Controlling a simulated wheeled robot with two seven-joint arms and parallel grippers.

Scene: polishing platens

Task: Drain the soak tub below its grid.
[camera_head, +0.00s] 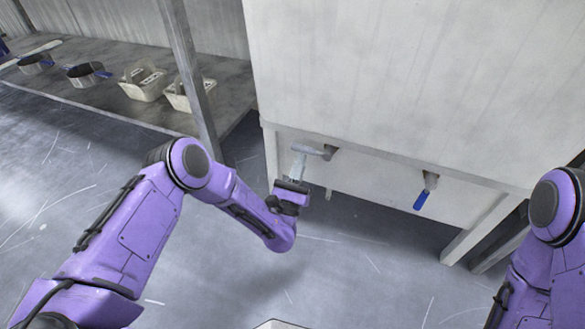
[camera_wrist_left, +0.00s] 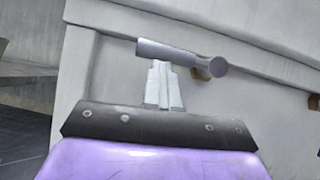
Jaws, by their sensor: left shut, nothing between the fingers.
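The soak tub (camera_head: 420,80) looks like a large pale grey box; its inside and grid are not visible. Two valves show low on its front. The left one has a grey lever (camera_head: 316,150), which lies roughly sideways. The right one has a blue handle (camera_head: 422,198) that hangs downward. My left gripper (camera_head: 299,165) is shut and empty, right by the grey lever. In the left wrist view, its fingertips (camera_wrist_left: 160,68) sit just below the grey lever (camera_wrist_left: 168,51); I cannot tell whether they touch. My right gripper is out of view; only part of that arm shows.
A grey shelf (camera_head: 50,75) at the back left holds dark pans (camera_head: 88,74) with blue handles and two pale baskets (camera_head: 143,83). A metal post (camera_head: 188,75) stands left of the tub. The floor (camera_head: 350,270) in front of the tub is mostly clear.

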